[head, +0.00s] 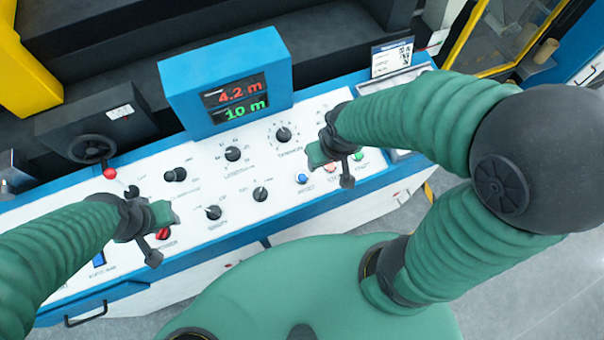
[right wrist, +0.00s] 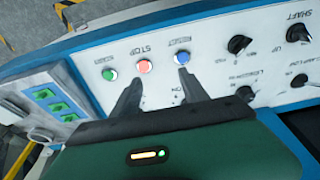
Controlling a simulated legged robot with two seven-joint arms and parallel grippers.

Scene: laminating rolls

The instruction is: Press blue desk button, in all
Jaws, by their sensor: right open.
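The blue button (head: 302,178) sits on the white sloped panel of the desk, just left of my right gripper in the head view. It also shows in the right wrist view (right wrist: 182,58), beside the label RESET and beyond the right-hand fingertip. My right gripper (head: 334,168) is open and empty above the panel; its fingers (right wrist: 158,88) look apart from the button. My left gripper (head: 158,236) hangs over the left part of the panel, near a red button (head: 163,234). Whether its jaws are open cannot be made out.
A red STOP button (right wrist: 143,67) and a green button (right wrist: 110,74) stand in a row with the blue one. Several black knobs (head: 232,153) cover the panel. A blue display box (head: 225,80) rises behind them. A handwheel (head: 92,149) stands at the left.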

